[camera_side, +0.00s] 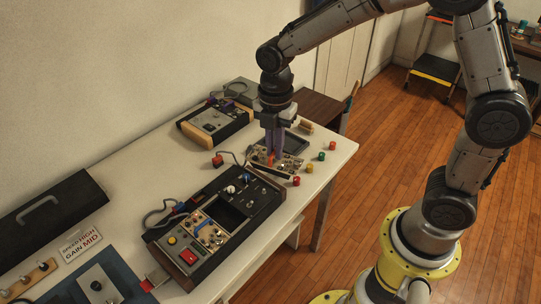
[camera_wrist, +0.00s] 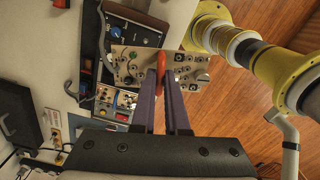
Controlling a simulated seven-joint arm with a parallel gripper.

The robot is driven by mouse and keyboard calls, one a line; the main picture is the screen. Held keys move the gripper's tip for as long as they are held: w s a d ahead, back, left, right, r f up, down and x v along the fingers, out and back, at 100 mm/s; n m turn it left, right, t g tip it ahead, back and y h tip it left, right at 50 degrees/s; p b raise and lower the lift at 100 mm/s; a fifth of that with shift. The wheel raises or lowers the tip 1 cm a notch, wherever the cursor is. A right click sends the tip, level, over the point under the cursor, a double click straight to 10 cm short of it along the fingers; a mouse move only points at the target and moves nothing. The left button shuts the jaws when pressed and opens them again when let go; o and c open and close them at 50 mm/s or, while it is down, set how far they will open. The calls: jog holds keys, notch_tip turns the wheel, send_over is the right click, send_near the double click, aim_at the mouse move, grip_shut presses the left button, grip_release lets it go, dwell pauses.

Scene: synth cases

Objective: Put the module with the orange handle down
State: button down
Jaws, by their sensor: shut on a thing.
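The module with the orange handle has a pale panel with several knobs (camera_side: 290,164); it also shows in the wrist view (camera_wrist: 130,66). My gripper (camera_side: 270,153) points down over the table, and its purple fingers (camera_wrist: 161,78) are shut on the upright orange handle (camera_wrist: 161,62). The panel looks about level. I cannot tell whether its underside touches anything. The dark console (camera_side: 258,222) lies nearer the side camera, with an empty dark bay (camera_side: 230,209) beside a fitted module with a blue handle (camera_side: 203,231).
A second console (camera_side: 240,122) with purple parts stands behind. Several coloured caps (camera_side: 321,156) lie right of the module. A black case (camera_side: 60,207) and printed sign (camera_side: 82,245) are at left.

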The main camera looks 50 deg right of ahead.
jog(key=w+d+f+m, duration=0.1)
jog(key=d+f+m, duration=0.2)
jog(key=d, duration=1)
jog(key=shift+w+d+f, duration=0.5)
jog(key=shift+w+f, duration=1.65)
jog(key=shift+w, duration=0.15)
jog(key=shift+w+d+f, duration=0.5)
jog(key=shift+w+f, duration=1.7)
jog(key=shift+w, duration=0.15)
jog(key=shift+w+d+f, duration=0.5)
jog(key=shift+w+f, duration=1.65)
jog(key=shift+w, duration=0.15)
jog(key=shift+f, duration=0.2)
jog(key=c, duration=0.9)
grip_release()
jog(key=shift+c, duration=0.2)
jog(key=shift+r, duration=0.1)
